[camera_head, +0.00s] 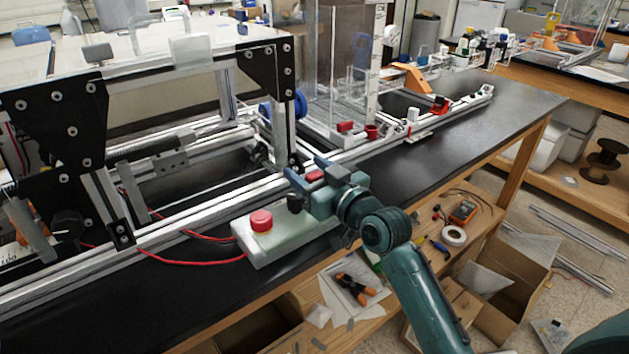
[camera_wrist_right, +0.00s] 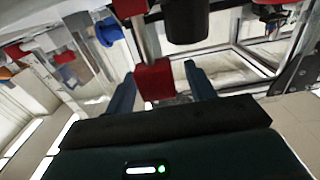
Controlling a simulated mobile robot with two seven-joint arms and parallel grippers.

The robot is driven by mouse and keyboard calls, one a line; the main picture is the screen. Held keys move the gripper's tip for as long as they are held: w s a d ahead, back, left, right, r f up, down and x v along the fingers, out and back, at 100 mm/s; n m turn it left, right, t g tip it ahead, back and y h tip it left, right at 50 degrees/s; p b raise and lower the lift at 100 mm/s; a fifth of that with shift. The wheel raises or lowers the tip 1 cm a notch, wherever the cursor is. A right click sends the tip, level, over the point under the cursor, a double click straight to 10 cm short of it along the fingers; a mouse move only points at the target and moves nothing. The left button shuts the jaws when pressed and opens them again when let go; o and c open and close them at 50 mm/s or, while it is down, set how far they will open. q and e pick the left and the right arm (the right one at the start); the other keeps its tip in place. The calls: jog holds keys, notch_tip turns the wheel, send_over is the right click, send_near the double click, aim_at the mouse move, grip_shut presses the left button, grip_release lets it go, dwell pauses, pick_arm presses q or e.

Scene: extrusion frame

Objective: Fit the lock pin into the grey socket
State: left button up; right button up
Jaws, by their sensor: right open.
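My right gripper (camera_head: 308,173) is open at the front rail of the extrusion frame. A red block (camera_head: 315,176) sits between its fingers. In the right wrist view, the red block (camera_wrist_right: 153,82) has a grey metal rod on it and stands between the two blue fingers (camera_wrist_right: 161,90), with a gap on each side. It may be the lock pin; I cannot tell for sure. A black cylinder (camera_wrist_right: 187,20) is beside the rod in that view. I cannot pick out the grey socket with certainty. My left gripper is not in view.
A box with a red emergency button (camera_head: 261,220) stands just left of my right gripper, with red cables running left. Aluminium rails (camera_head: 210,210) and black corner plates (camera_head: 268,70) are close by. The black bench top (camera_head: 440,150) is mostly clear on the right.

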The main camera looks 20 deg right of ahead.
jog(key=shift+w, duration=0.15)
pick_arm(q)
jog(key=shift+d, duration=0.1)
pick_arm(e)
jog(key=c, duration=1.1)
jog(key=shift+o, duration=0.2)
